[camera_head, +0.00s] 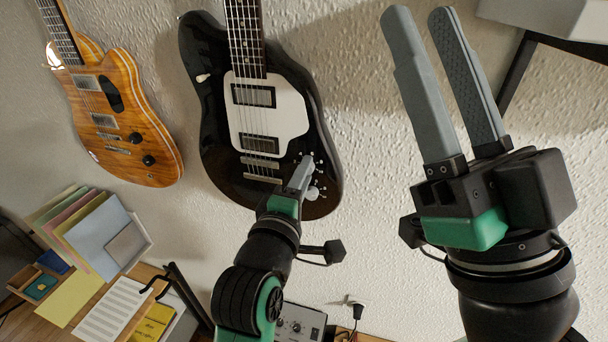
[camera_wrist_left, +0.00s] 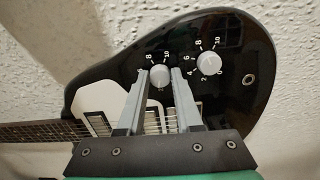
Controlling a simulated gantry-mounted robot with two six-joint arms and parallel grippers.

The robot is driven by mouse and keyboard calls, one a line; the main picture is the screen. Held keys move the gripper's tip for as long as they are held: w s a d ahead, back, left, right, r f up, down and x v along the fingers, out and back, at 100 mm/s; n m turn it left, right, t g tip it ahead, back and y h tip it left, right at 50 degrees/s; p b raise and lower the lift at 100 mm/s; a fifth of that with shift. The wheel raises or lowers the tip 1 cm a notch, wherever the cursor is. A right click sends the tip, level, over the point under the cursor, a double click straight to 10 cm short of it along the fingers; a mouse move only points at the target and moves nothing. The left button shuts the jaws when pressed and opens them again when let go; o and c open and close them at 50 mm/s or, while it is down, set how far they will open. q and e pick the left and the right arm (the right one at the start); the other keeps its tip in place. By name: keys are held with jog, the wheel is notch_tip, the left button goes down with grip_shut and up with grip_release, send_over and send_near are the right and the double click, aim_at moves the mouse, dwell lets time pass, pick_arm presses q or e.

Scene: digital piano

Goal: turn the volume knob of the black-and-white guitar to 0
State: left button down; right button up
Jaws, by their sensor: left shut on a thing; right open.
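The black-and-white guitar (camera_head: 215,120) hangs on the wall, with a black body and white pickguard. In the left wrist view its black body (camera_wrist_left: 115,62) carries two pale round knobs with number scales. My left gripper (camera_head: 304,162) is at the guitar's lower end. In the left wrist view its fingers (camera_wrist_left: 160,76) are shut on the nearer knob (camera_wrist_left: 160,74), with 8 and 10 visible beside it. The other knob (camera_wrist_left: 209,63) stands free to the right. I cannot read which knob is volume. My right gripper (camera_head: 420,14) is open and empty, right of the guitar.
An orange-brown guitar (camera_head: 125,130) hangs to the left. Below it is a desk with colored folders (camera_head: 85,230), paper sheets (camera_head: 110,308) and a small organizer (camera_head: 38,280). A grey box (camera_head: 300,322) with knobs is at the bottom. A shelf (camera_head: 555,15) is at upper right.

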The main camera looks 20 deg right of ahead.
pick_arm(q)
jog(key=n, duration=1.2)
jog(key=shift+n, duration=0.3)
dwell(0.3)
jog(key=c, duration=0.6)
grip_release()
jog(key=shift+a+r, duration=0.1)
